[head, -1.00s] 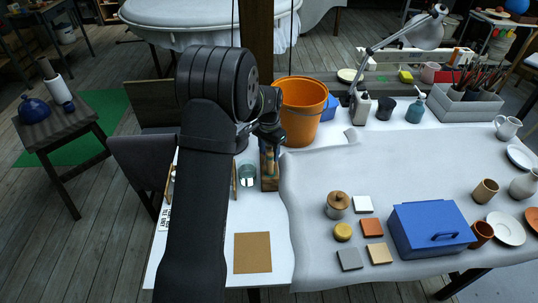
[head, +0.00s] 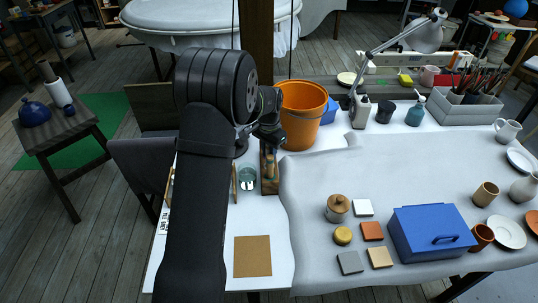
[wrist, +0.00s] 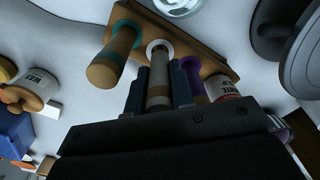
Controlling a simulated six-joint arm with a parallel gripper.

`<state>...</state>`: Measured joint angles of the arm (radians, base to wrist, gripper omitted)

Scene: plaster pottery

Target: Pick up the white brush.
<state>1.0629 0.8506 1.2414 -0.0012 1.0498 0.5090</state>
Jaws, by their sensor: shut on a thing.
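The white brush (wrist: 159,88), a wooden handle with a white ring near the rack, is between my gripper's two dark fingers (wrist: 161,82) in the wrist view. The fingers are shut on its handle. Its far end meets the wooden rack (wrist: 205,38); I cannot tell whether it is clear of its hole. A brush with a teal ring (wrist: 112,60) stands to its left and one with a purple ring (wrist: 193,82) to its right, close to a finger. In the head view my gripper is over the rack (head: 269,183), largely hidden by the wrist.
An orange bucket (head: 303,115) stands just right of my wrist. A glass jar (head: 247,180) is left of the rack. A labelled container (wrist: 229,84) lies near the right finger in the wrist view. A brown board (head: 252,256) lies in front. A blue box (head: 432,231) is on the cloth.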

